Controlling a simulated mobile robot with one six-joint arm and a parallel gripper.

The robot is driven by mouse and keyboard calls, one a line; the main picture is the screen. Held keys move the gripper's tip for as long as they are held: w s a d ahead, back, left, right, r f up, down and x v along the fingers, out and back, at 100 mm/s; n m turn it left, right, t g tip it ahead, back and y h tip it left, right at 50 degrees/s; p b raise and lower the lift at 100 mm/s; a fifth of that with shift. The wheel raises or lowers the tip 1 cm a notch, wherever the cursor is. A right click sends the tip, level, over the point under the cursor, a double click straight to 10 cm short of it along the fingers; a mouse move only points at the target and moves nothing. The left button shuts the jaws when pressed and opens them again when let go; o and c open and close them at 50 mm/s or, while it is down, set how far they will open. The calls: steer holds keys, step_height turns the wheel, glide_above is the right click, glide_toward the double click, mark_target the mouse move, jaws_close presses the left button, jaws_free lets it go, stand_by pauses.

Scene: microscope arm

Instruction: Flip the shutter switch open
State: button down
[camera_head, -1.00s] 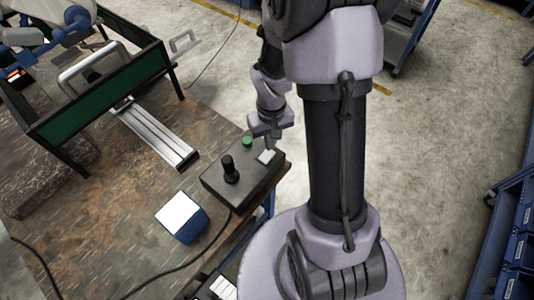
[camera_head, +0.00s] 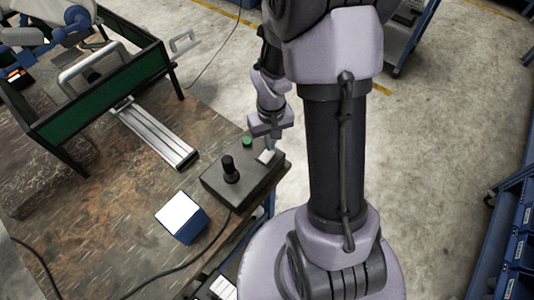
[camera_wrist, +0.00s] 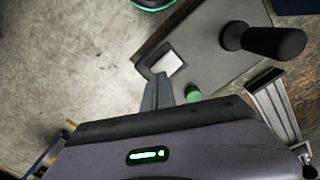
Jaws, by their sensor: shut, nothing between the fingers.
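A dark control box (camera_head: 215,183) lies at the table's edge, with a white switch plate (camera_head: 265,157) at its right end. The wrist view shows the white switch (camera_wrist: 172,62) on the box (camera_wrist: 205,45), just beyond my fingertips. My gripper (camera_head: 270,145) points down at the switch and is shut and empty. In the wrist view its closed fingers (camera_wrist: 158,82) end right by the switch's near edge; I cannot tell whether they touch it. The switch's tilt is too small to read.
A green button (camera_head: 247,141) and a black joystick (camera_head: 229,170) stand on the same box, left of the switch. A blue box with a white top (camera_head: 181,217) lies on the table (camera_head: 120,225). A metal rail (camera_head: 153,133) and a green-panelled frame (camera_head: 100,98) are further back.

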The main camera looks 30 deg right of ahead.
steer(key=shift+f+b, duration=0.9)
steer(key=shift+f, duration=0.15)
stand_by(0.4)
step_height(320, 180, up, 7)
steer(key=p, duration=0.5)
steer(key=shift+r+p, duration=0.2)
steer(key=shift+p, duration=0.2)
steer(key=shift+f, duration=0.15)
steer(key=a+r+m+t+b, duration=0.1)
steer(key=a+r+t+b, duration=0.1)
steer(key=a+r+b, duration=0.45)
steer(key=s+a+r+m+t+y+b, duration=0.1)
steer(key=s+a+r+t+y, duration=0.1)
steer(key=s+a+r, duration=0.6)
steer(key=s+r+t, duration=0.1)
steer(key=s, duration=0.2)
steer(key=shift+s+r+t+b, duration=0.2)
steer(key=shift+t+b, duration=0.1)
steer(key=shift+t, duration=0.1)
